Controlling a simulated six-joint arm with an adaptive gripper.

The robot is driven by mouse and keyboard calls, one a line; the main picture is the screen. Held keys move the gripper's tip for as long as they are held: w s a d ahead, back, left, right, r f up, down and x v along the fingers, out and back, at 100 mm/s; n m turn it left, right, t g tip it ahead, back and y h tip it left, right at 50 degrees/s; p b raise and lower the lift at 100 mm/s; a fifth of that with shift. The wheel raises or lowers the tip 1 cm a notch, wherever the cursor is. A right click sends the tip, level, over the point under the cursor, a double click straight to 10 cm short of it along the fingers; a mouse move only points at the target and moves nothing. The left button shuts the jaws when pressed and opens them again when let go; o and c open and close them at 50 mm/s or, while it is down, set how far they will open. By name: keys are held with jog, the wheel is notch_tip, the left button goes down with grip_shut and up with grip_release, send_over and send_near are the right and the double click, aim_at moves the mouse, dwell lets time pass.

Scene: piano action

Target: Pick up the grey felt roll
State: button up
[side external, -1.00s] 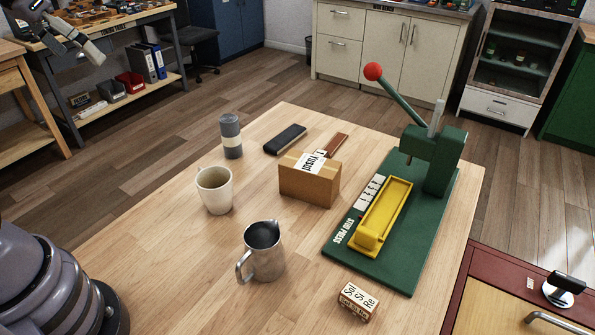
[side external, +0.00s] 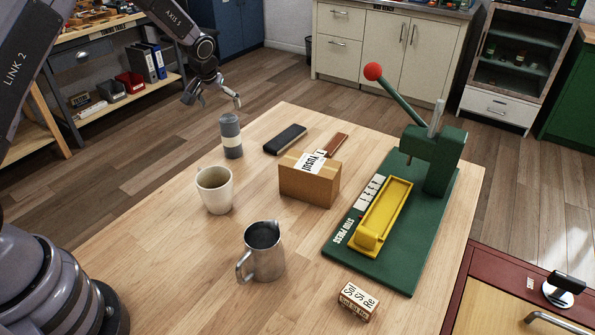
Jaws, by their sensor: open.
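The grey felt roll (side external: 230,127) stands upright near the table's far left edge, with a pale band around its middle. My gripper (side external: 215,101) is open and empty. In the picture it shows just above the roll, with its fingers apart and pointing down. A gap shows between the fingertips and the roll's top. I cannot tell exactly how far the gripper is from the roll in depth.
A cream cup (side external: 215,190) stands in front of the roll. A black case (side external: 286,139) and a cardboard box (side external: 309,187) lie to its right. A metal jug (side external: 263,252) and a green stud press (side external: 398,270) stand farther off. The table's (side external: 170,250) left part is clear.

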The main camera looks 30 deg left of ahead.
aim_at(230, 132)
jog(key=x, duration=1.2)
jog(key=shift+s+f, duration=0.15)
jog(key=shift+f, duration=0.1)
jog(key=c, duration=1.2)
jog(key=shift+r, duration=0.15)
jog(key=shift+c, duration=0.2)
